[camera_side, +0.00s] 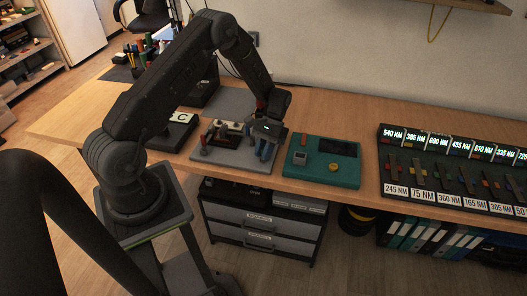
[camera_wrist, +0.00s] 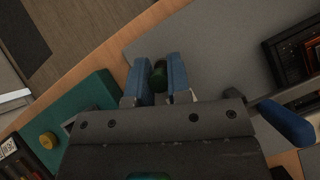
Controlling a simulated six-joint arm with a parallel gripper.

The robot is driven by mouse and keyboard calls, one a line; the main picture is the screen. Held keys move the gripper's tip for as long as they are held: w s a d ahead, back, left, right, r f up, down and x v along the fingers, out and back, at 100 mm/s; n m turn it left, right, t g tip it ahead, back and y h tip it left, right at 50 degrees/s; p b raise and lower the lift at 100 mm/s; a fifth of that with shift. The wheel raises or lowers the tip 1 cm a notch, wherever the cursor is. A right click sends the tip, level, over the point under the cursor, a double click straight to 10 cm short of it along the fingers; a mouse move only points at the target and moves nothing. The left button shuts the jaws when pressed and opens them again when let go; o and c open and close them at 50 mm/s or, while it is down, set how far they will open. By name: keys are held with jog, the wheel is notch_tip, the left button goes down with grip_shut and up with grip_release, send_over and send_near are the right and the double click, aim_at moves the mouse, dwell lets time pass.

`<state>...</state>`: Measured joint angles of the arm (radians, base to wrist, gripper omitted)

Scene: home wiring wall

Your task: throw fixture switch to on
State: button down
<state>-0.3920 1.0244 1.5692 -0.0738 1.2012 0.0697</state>
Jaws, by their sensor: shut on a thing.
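My gripper (camera_side: 264,150) is low over the right part of a grey fixture plate (camera_side: 225,165) on the bench. In the wrist view its two blue fingers (camera_wrist: 159,80) are closed around a small dark, greenish rounded piece (camera_wrist: 158,75). The fingers hide most of this piece, and I cannot tell whether it is the switch or which way it is set. The fixture also carries a lever with a reddish knob (camera_side: 204,140) and a pale block, left of my gripper. The plate's grey surface shows in the wrist view (camera_wrist: 215,50).
A teal board (camera_side: 320,178) with a dark screen and a yellow knob (camera_side: 334,167) lies just right of the fixture. Further right stands a dark rack with lit number labels (camera_side: 430,141). A block marked C (camera_side: 181,118) is left. The bench's front edge is close.

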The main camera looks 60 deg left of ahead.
jog(key=c, duration=1.1)
grip_release()
jog(key=v, duration=1.3)
jog(key=shift+w+a+r, duration=0.1)
jog(key=shift+w+r, duration=0.1)
jog(key=shift+r, duration=0.15)
jog(key=shift+r, duration=0.1)
jog(key=s+d+r+m+t+y, duration=0.1)
jog(key=s+d+r+t+y, duration=0.25)
jog(key=r, duration=0.55)
jog(key=s+d+r+m+t+h, duration=0.15)
jog(key=s+d+r, duration=0.25)
jog(key=d+r, duration=0.4)
jog(key=s+d+r+t, duration=0.1)
jog(key=s+d+t, duration=0.1)
jog(key=s, duration=0.3)
jog(key=s+d+r+m+t+y, duration=0.1)
jog(key=s+d+t, duration=0.1)
jog(key=s, duration=0.4)
jog(key=s+d+r+t, duration=0.2)
jog(key=s+t, duration=0.1)
jog(key=s, duration=0.2)
jog(key=shift+s+d+m+y, duration=0.15)
jog(key=shift+s+m+y, duration=0.15)
jog(key=shift+s+m, duration=0.1)
